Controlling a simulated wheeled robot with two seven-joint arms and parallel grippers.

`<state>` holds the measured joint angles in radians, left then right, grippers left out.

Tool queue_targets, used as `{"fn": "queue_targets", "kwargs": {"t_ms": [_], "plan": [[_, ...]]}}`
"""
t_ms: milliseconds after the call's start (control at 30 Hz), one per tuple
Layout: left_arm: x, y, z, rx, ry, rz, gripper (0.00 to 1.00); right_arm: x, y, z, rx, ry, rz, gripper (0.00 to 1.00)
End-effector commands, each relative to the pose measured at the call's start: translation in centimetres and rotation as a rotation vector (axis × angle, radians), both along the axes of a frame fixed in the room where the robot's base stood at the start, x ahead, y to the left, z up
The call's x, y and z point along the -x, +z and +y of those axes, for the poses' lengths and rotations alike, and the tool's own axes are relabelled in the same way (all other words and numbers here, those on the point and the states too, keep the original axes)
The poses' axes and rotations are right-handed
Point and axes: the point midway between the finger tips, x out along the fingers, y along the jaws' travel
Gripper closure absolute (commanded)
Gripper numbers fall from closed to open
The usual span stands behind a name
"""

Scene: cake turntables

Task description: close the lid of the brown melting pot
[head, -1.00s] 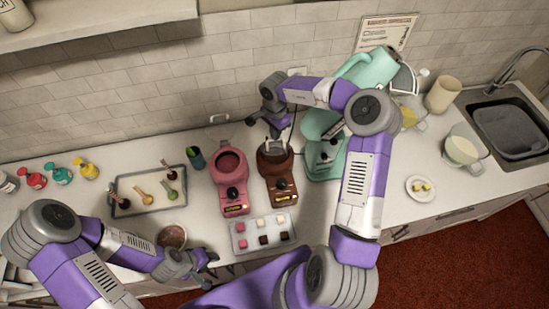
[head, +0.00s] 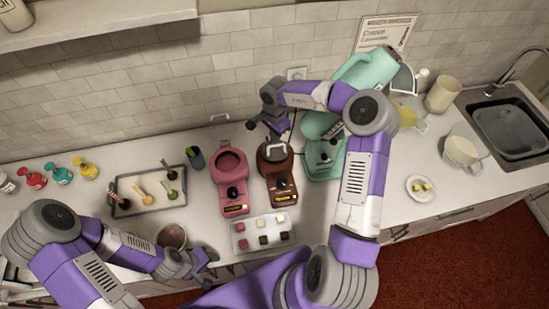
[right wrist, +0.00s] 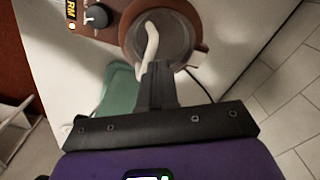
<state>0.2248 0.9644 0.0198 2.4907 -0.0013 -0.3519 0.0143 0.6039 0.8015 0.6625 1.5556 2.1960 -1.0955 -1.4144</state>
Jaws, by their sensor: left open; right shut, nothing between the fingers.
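The brown melting pot (head: 281,187) stands on the counter between the pink pot and the mint-green machine. Its clear round lid (right wrist: 174,38) with a white handle (right wrist: 149,45) lies over the pot's opening, flat or nearly so; a small gap cannot be ruled out. The handle also shows in the head view (head: 275,147). My right gripper (head: 273,132) is shut and empty at the pot's back edge; in the right wrist view its fingertips (right wrist: 157,72) are close to the handle, contact unclear. My left gripper (head: 209,264) is open near the counter's front edge, away from the pot.
A mint-green machine (head: 325,160) is close on the right, beside my right arm. A tray of chocolates (head: 262,235) lies in front.

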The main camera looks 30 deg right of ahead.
Motion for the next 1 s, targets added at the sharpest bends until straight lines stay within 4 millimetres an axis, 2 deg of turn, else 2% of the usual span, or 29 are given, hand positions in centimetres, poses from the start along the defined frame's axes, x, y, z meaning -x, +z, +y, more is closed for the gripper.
{"fn": "queue_targets", "kwargs": {"t_ms": [233,633,1000], "plan": [[0.0,0.0,0.0,0.0,0.0,0.0,0.56,0.9,-0.8,0.2,0.001,0.001,0.002,1.0],[0.0,0.0,0.0,0.0,0.0,0.0,0.56,1.1,-1.0,0.3,0.0,0.0,0.0,1.0],[0.0,0.0,0.0,0.0,0.0,0.0,0.56,1.8,-2.0,0.4,0.0,0.0,0.0,1.0]]}}
